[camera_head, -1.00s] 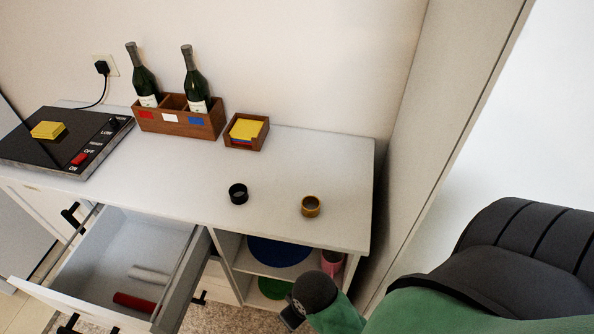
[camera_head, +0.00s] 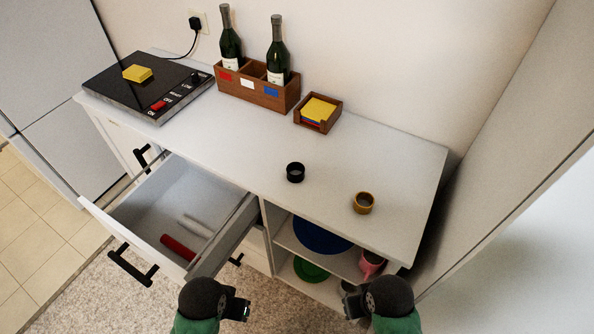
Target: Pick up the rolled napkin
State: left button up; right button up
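Two rolled napkins lie in the open drawer (camera_head: 150,205). The red roll (camera_head: 178,248) is near the drawer's front right. The white roll (camera_head: 195,226) lies just behind it. My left gripper (camera_head: 242,307) is in front of the hutch, to the right of and below the drawer, apart from both rolls. My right gripper (camera_head: 348,303) is further right, in front of the open shelves. Nothing is seen held, but the finger gaps are too small to judge.
The white counter (camera_head: 240,140) carries a black ring (camera_head: 295,172), a gold ring (camera_head: 363,203), a napkin box (camera_head: 318,113), a bottle crate (camera_head: 255,92) and a black hotplate (camera_head: 145,85). Shelves below hold blue and green plates (camera_head: 310,270) and a pink cup (camera_head: 371,264). A tall panel stands right.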

aim_at(205, 233)
jog(key=u, duration=0.95)
